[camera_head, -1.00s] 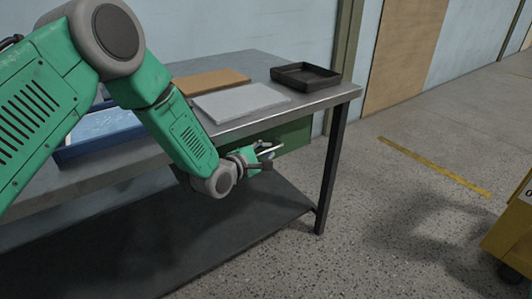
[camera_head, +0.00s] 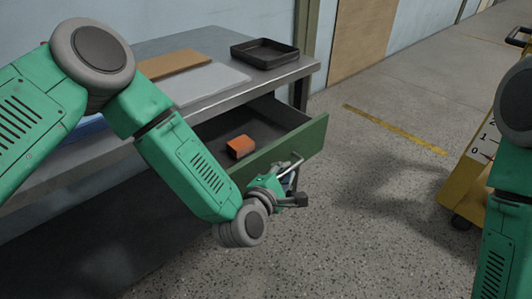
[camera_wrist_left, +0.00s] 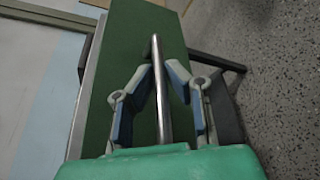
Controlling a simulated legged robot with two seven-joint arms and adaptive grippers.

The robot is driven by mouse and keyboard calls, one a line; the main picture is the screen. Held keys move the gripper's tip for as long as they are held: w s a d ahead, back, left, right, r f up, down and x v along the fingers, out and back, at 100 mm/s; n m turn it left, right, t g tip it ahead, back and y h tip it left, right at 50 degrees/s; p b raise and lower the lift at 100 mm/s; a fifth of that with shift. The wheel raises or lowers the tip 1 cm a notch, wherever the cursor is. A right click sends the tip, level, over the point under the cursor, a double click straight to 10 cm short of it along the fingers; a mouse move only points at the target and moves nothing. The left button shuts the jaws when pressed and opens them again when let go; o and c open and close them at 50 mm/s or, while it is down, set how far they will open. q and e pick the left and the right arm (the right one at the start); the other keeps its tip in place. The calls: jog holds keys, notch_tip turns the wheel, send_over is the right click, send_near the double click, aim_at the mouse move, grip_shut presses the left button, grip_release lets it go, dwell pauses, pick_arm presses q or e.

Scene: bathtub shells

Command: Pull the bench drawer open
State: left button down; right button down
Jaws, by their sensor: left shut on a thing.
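The bench drawer with its green front (camera_head: 307,140) stands pulled out from under the bench top (camera_head: 282,77). Its dark inside shows, with an orange-brown block (camera_head: 240,147) in it. My left gripper (camera_head: 290,180) is at the drawer's front, shut on the metal bar handle (camera_head: 290,166). In the left wrist view the handle (camera_wrist_left: 158,75) runs between the two fingers (camera_wrist_left: 155,95), in front of the green drawer front (camera_wrist_left: 125,60). Part of the drawer is hidden behind my left arm. My right arm shows at the right edge, but its gripper is out of view.
On the bench lie a black tray (camera_head: 264,53), a grey-white panel (camera_head: 205,82) and a brown board (camera_head: 172,64). A yellow cart (camera_head: 463,190) stands at the right. The speckled floor in front of the drawer is clear.

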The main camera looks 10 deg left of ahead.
pick_arm(q)
jog(key=s+d, duration=0.5)
jog(key=d, duration=0.1)
jog(key=shift+s+f+p, duration=0.2)
jog(key=shift+f+p, duration=0.1)
jog(key=shift+f, duration=0.15)
jog(key=c, duration=1.6)
grip_release()
jog(key=shift+w+r, duration=0.15)
